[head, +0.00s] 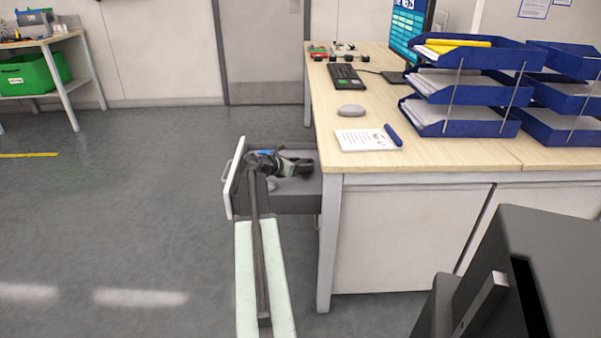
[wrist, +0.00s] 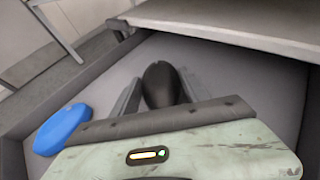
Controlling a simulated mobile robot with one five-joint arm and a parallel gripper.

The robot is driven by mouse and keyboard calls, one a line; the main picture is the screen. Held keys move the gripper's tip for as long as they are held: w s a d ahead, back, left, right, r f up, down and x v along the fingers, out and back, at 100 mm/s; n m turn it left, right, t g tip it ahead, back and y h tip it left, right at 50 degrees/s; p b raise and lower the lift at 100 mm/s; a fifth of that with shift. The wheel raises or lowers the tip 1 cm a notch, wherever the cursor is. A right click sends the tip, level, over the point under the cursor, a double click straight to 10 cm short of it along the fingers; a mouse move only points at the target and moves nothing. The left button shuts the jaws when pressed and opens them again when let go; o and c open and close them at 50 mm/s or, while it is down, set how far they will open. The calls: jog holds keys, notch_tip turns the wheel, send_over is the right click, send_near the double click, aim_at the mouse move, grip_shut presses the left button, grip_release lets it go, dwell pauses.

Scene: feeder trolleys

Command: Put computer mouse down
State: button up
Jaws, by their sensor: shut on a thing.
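My gripper (head: 302,166) is inside the open drawer (head: 233,180) at the left end of the desk. In the wrist view its two fingers stand on either side of a dark, rounded computer mouse (wrist: 163,84), shut on it. The mouse is low over the grey drawer floor (wrist: 225,75); I cannot tell whether it touches it. In the head view the mouse is hidden by my gripper. A blue rounded object (wrist: 62,129) lies in the drawer to the left of my gripper.
The desk top (head: 450,158) overhangs the drawer's right side. On it are a light grey mouse (head: 351,111), a notepad (head: 366,140), a keyboard (head: 346,76), a monitor (head: 408,28) and blue letter trays (head: 463,120). A black cabinet (head: 560,250) stands front right.

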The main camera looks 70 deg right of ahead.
jog(key=shift+f, duration=0.9)
jog(key=shift+r, duration=0.25)
jog(key=shift+f, duration=0.25)
jog(key=o, duration=1.4)
jog(key=shift+r, duration=0.1)
jog(key=shift+r, duration=0.1)
jog(key=shift+w+a+r, duration=0.15)
jog(key=shift+a+r, duration=0.1)
jog(key=shift+a, duration=0.05)
jog(key=p+v, duration=0.4)
jog(key=v, duration=0.7)
jog(key=shift+a+p, duration=0.25)
jog(key=shift+p, duration=0.05)
